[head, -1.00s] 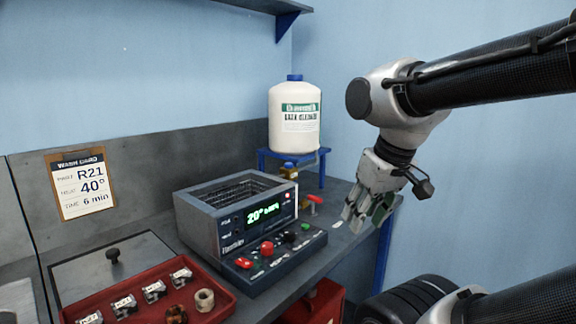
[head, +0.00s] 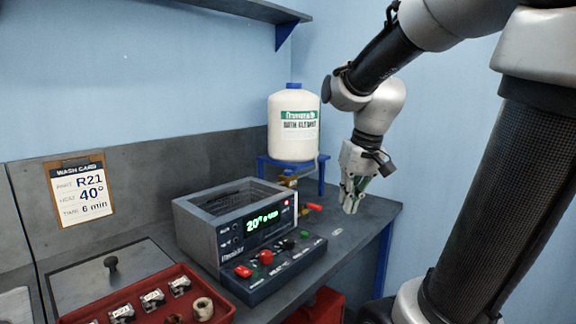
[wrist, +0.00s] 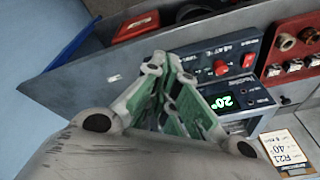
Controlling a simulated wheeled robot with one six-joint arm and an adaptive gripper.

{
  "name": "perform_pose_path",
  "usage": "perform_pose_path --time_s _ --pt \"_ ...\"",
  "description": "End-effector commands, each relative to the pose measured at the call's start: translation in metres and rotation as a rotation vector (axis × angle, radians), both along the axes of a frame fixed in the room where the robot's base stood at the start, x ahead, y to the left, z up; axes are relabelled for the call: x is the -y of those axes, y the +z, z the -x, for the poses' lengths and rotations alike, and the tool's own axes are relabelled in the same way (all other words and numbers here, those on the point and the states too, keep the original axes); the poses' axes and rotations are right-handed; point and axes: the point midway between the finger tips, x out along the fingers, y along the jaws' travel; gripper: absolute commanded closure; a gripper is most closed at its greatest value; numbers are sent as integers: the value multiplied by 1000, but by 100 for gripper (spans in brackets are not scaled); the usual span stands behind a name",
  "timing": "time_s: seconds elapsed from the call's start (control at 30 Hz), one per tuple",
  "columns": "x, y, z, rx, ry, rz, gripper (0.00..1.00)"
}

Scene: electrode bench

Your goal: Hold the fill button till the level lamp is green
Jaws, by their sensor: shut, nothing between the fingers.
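The grey wash bath (head: 205,225) stands on the bench, its display (head: 263,220) lit green at 20°. Its sloped front panel (head: 283,270) carries a red switch (head: 243,271), a red round button (head: 266,257), a dark knob (head: 288,244) and a small green button (head: 305,234). I cannot read which one is fill. A small lamp (head: 286,203) beside the display looks red; its label is unreadable. My gripper (head: 350,208) is shut and empty, pointing down over the bench right of the bath, apart from the panel. In the wrist view its fingers (wrist: 168,85) partly cover the bath.
A white cleaner bottle (head: 293,125) stands on a blue stand (head: 322,178) behind the bath. A red-handled valve (head: 314,207) is between bath and gripper. A red parts tray (head: 222,308) and a wash card (head: 80,188) are left. The bench right of the panel is mostly clear.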

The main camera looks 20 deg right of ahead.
Motion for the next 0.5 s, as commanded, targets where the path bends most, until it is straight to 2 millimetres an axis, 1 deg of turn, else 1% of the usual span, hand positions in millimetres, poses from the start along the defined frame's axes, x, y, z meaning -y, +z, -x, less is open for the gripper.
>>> perform_pose_path --time_s 0.03,0.07,0.1,0.17,0.2,0.27,0.3,0.33,0.37,0.4,0.47,0.5 --pt "7 3 -25 6 -7 -22 100" --pt "10 6 -40 16 -5 -37 100" --pt "15 9 -62 33 2 -54 100" --pt "24 14 -95 67 21 -79 100" --pt "30 17 -119 95 39 -94 100" --pt "39 23 -156 150 78 -111 100" --pt "46 29 -182 193 110 -118 100" --pt "50 35 -202 234 141 -120 100" --pt "53 42 -221 276 176 -119 100" --pt "56 54 -245 338 229 -110 100" --pt "52 80 -272 434 320 -83 100" --pt "49 98 -281 491 371 -58 100"
